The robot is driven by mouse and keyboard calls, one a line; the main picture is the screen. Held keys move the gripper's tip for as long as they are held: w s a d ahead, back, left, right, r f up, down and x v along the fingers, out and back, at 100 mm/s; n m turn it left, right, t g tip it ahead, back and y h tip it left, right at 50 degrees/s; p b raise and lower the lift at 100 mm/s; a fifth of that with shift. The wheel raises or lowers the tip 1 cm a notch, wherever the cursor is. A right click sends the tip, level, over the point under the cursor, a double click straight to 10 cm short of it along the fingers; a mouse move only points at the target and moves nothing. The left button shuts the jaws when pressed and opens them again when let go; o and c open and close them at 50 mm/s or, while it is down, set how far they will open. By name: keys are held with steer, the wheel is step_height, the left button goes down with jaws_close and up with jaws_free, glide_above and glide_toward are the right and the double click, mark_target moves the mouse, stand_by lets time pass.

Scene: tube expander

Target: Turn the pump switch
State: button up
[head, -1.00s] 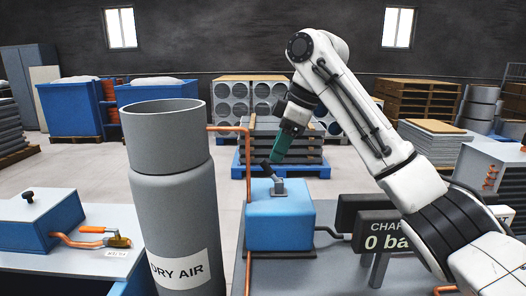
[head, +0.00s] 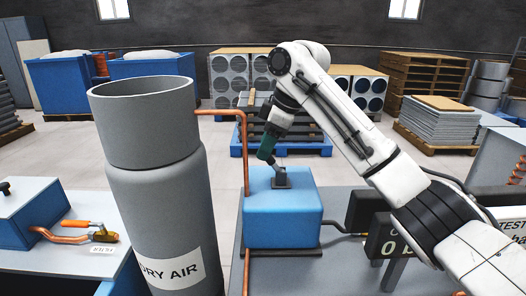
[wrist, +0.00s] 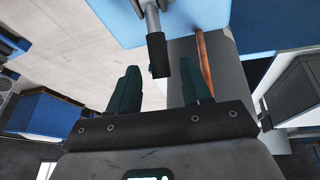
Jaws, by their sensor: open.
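The pump is a light blue box (head: 283,222) on the grey bench in the head view. Its switch (head: 282,181) is a small lever on a metal bracket on top, leaning left. In the wrist view the lever's black tip (wrist: 158,56) shows between the two finger lines, on a grey shaft. My gripper (head: 266,152) is at the lever's upper end in the head view and hides part of it. In the wrist view its teal fingers (wrist: 157,78) are apart, one on each side of the tip. I cannot tell whether they touch it.
A tall grey DRY AIR cylinder (head: 160,200) stands left of the pump, with a copper pipe (head: 245,150) between them. A dark display panel (head: 385,240) stands at the right, partly behind my arm. A second blue box (head: 28,212) with an orange-handled valve sits far left.

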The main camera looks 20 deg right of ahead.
steer(key=shift+x, duration=1.35)
jaws_close()
